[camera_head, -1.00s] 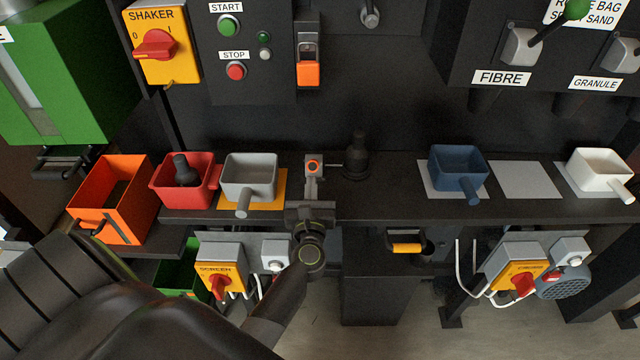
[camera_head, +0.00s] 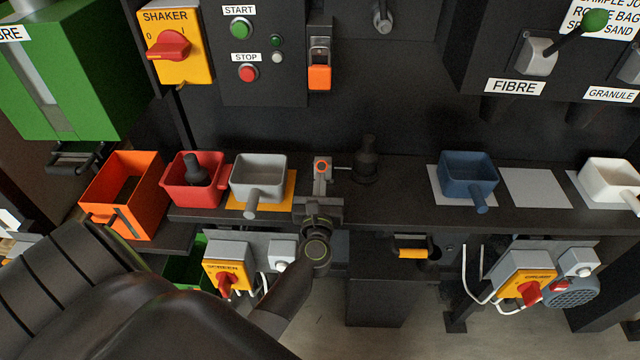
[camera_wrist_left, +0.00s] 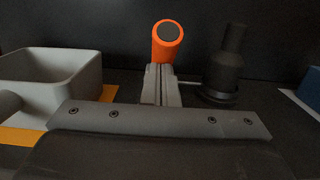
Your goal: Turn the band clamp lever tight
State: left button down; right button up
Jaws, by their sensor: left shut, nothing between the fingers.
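The band clamp appears to be on a black, bottle-shaped fitting (camera_head: 366,163) on the dark bench. A thin metal rod reaches left from it towards an upright orange handle with a dark round end (camera_head: 322,166), which I take as the lever. The handle (camera_wrist_left: 168,42) and the black fitting (camera_wrist_left: 223,72) also show in the left wrist view. My left gripper (camera_head: 322,182) is shut and empty, with its grey fingers (camera_wrist_left: 160,88) right at the handle's base. I cannot tell whether they touch it. The rod's near end is hidden. My right gripper is out of view.
A grey scoop (camera_head: 259,172) stands close left of my left gripper, then a red scoop (camera_head: 203,196) and an orange bin (camera_head: 139,215). A blue scoop (camera_head: 468,174) stands to the right. The bench between the black fitting and the blue scoop is clear.

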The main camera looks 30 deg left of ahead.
aim_at(320, 164)
pick_arm(q)
jog(key=shift+w+a+r+p, duration=0.15)
jog(key=shift+w+r+p, duration=0.15)
jog(key=shift+r, duration=0.5)
jog(key=w+r+p, duration=0.1)
jog(key=w+a+r+p, duration=0.1)
jog(key=r, duration=0.1)
jog(key=shift+w+a+r, duration=0.15)
jog(key=shift+a+r, duration=0.05)
jog(key=shift+r, duration=0.1)
jog(key=w, duration=0.1)
jog(key=w+a+r, duration=0.1)
jog(key=w+a+r+p, duration=0.1)
jog(key=shift+w+a, duration=0.15)
jog(key=shift+w, duration=0.15)
jog(key=x, duration=0.3)
jog(key=shift+w+a+r+b, duration=0.2)
jog(key=shift+w+b, duration=0.1)
jog(key=shift+b, duration=0.05)
jog(key=shift+w+r, duration=0.1)
jog(key=shift+r, duration=0.1)
